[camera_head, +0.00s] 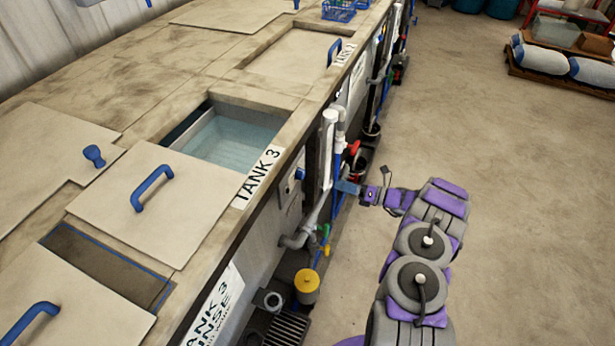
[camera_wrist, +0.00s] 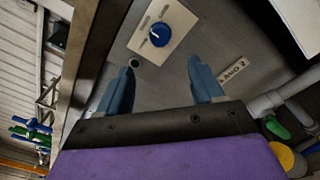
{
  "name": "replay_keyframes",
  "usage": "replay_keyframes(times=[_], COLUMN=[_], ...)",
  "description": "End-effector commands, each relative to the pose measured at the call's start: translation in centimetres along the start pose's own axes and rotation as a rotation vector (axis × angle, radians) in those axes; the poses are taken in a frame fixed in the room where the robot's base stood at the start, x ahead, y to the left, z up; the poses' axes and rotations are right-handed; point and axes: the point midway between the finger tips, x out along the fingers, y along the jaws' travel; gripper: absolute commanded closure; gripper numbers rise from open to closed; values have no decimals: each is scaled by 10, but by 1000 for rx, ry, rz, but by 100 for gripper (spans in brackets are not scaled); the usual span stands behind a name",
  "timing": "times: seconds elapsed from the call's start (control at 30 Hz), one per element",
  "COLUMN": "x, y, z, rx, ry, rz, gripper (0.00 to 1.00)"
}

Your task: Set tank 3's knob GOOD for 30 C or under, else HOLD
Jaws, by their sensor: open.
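Tank 3 (camera_head: 232,142) is partly uncovered and shows pale blue liquid. Its black-lettered label (camera_head: 257,177) is on the near rim. In the wrist view a round blue knob (camera_wrist: 159,35) with a small white mark sits on a cream plate (camera_wrist: 178,16); the plate's lettering is too small to read. My gripper (camera_wrist: 162,68) is open, its two blue fingers apart and pointing toward the panel with the knob just beyond them, slightly left of middle. The fingers do not touch the knob. In the head view my gripper (camera_head: 348,187) is beside the tank's front side. No temperature reading is legible.
White pipes (camera_head: 328,150), a red valve handle (camera_head: 353,147) and a yellow-capped fitting (camera_head: 307,281) stick out along the tank front. A lid with a blue handle (camera_head: 152,187) lies on top beside the opening.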

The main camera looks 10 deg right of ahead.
Motion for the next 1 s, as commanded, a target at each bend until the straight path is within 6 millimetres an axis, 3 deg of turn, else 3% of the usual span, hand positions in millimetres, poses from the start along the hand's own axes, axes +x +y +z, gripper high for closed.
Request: replay_keyframes(times=[0.4, 0.6, 1.0], x=[85, 116, 132], y=[0, 0, 0], z=[-4, -3, -1], rx=[2, 1, 1], ry=[4, 3, 0], rz=[0, 0, 0], gripper=[33, 33, 33])
